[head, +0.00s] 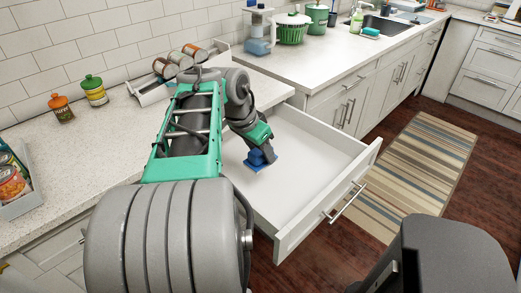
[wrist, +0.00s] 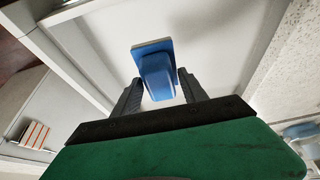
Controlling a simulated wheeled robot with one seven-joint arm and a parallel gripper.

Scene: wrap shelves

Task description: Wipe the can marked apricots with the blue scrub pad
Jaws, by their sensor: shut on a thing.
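The blue scrub pad (head: 256,158) is a blue block with a flat, wider base, inside or just above the open white drawer. My gripper (head: 267,152) is shut on it. In the wrist view the pad (wrist: 157,70) sits between the two dark fingers of my gripper (wrist: 160,88), its flat base pointing away from them. Several cans (head: 180,60) lie in a white rack on the counter by the wall. Another can (head: 11,184) with an orange-red label stands in a grey tray at the left edge. I cannot read which can is marked apricots.
The open drawer (head: 300,165) is otherwise empty, its front standing out over the floor. Two jars, one orange-lidded (head: 60,108) and one green-lidded (head: 93,90), stand on the left counter. A green basket (head: 292,28) and a sink (head: 385,27) are farther back. The counter middle is clear.

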